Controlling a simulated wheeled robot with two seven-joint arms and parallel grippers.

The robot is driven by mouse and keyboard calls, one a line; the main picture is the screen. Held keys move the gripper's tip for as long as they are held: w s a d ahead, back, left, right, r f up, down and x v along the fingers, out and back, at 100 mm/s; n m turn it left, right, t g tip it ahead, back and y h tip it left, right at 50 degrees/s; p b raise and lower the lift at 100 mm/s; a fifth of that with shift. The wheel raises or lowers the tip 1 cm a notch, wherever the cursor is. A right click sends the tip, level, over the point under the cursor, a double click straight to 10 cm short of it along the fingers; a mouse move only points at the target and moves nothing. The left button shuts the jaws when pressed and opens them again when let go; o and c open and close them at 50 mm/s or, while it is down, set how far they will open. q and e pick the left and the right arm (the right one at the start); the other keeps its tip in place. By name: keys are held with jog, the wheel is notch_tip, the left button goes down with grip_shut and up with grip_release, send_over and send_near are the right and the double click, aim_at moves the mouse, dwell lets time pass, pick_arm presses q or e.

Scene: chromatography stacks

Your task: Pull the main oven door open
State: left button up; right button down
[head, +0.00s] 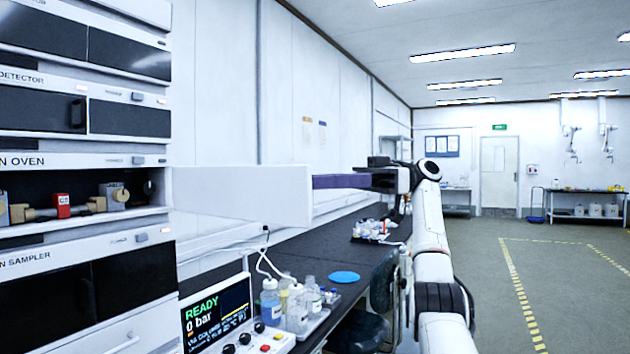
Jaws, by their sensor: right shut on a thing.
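The column oven (60,161) is in the stack at the left of the head view. Its front is open, and brass-coloured fittings and a red block (62,205) show inside. The white oven door (245,193) stands swung out from the oven's right side. A dark purple bar (338,181), seemingly the door's handle or edge, runs from the door's far end to my right gripper (372,181). That gripper is shut on the bar; its fingertips are partly hidden. My left gripper is not in view.
Below the door, a black bench (330,240) holds a display unit (222,315) reading READY 0 bar, bottles in a tray (318,318) and a blue disc (343,277). A dark chair (372,300) stands beside the bench. The floor to the right is open.

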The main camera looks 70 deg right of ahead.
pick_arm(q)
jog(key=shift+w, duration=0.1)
pick_arm(e)
jog(key=shift+w+d+f+m+h, duration=0.1)
jog(key=shift+w+d+m+h, duration=0.25)
jog(key=shift+w, duration=0.25)
jog(key=c, duration=1.9)
grip_release()
jog(key=shift+w, duration=0.15)
jog(key=shift+c, duration=0.2)
jog(key=shift+o, duration=0.2)
jog(key=shift+w+f, duration=0.1)
jog(key=shift+w, duration=0.25)
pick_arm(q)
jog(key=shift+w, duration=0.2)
pick_arm(e)
jog(key=shift+s, duration=0.2)
